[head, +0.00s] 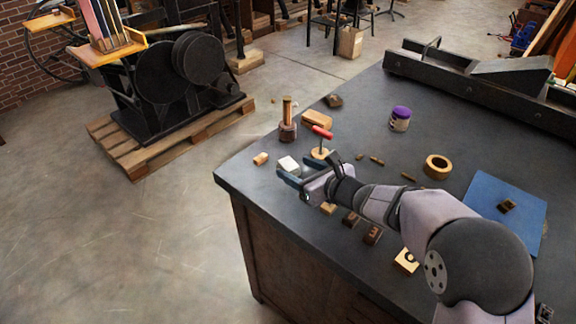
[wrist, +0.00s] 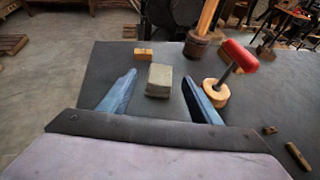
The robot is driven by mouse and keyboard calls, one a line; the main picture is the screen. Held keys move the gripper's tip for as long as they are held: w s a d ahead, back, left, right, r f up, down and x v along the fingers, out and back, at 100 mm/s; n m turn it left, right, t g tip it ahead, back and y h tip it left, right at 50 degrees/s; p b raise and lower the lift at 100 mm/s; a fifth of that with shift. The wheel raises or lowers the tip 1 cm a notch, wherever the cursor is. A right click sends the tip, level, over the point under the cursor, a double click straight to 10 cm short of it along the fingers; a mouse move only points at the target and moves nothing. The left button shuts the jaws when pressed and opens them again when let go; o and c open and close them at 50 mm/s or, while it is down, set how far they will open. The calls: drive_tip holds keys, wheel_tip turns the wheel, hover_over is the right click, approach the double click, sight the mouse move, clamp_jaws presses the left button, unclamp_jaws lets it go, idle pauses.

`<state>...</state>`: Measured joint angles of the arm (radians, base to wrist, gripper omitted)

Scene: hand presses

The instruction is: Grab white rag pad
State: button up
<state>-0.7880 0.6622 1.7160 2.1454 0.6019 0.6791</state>
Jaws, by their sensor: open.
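The white rag pad (head: 288,164) is a small pale block lying on the dark bench top near its left edge. In the wrist view the pad (wrist: 159,82) looks grey-white and sits nearly centred between the fingertips, close to their level. My gripper (head: 307,169) is open, low over the bench, with its two blue-grey fingers pointing toward the pad. In the wrist view the gripper (wrist: 159,77) shows a finger on each side, with gaps to the pad. I cannot tell how far the fingertips are above the bench.
A red-handled tool on a round wooden base (head: 320,152) stands close beside the right finger. Several small blocks lie near my arm. The bench's left edge is close.

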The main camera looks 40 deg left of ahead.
sight(292, 168)
drive_tip(key=shift+p+x, duration=0.4)
drive_tip(key=shift+x, duration=1.1)
drive_tip(key=shift+s, duration=0.1)
drive_tip(key=c, duration=1.1)
wheel_tip(292, 168, up, 10)
drive_tip(key=shift+r, duration=0.1)
